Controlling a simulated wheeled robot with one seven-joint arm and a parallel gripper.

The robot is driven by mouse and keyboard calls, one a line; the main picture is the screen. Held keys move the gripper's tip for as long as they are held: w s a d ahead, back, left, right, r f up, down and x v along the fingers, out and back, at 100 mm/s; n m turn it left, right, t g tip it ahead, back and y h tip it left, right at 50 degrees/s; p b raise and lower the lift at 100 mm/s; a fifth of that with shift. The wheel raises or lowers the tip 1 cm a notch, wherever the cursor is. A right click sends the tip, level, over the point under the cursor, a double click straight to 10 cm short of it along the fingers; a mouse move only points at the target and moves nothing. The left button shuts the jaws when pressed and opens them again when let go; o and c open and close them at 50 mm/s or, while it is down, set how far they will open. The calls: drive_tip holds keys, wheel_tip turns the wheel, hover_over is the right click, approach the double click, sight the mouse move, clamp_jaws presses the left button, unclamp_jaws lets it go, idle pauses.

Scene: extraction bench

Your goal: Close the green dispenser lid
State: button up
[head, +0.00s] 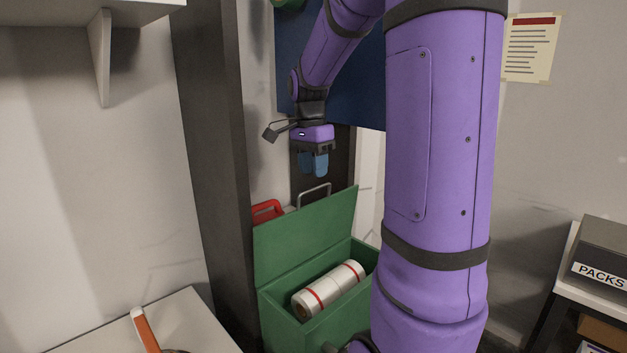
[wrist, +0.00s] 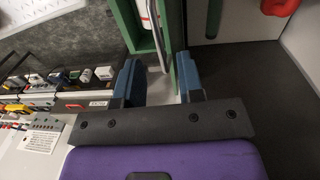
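The green dispenser (head: 320,335) is a box with its lid (head: 305,235) standing open, raised at the back. A grey metal bar handle (head: 314,193) sticks up from the lid's upper edge. A white roll with red bands (head: 330,290) lies inside the box. My gripper (head: 314,172) points down just above the handle. In the wrist view its two blue fingers (wrist: 157,65) are apart, with the handle (wrist: 160,40) and a green edge between or just beyond them. I see no clear contact. My arm hides the box's right part in the head view.
A dark post (head: 215,150) stands left of the dispenser. A red handle (head: 267,210) shows behind the lid. A pale table (head: 180,325) with an orange-handled item (head: 145,330) is at lower left. A grey PACKS box (head: 605,255) sits at right.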

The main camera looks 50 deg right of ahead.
drive_tip(key=shift+s+f, duration=0.2)
drive_tip(key=shift+f, duration=1.55)
clamp_jaws()
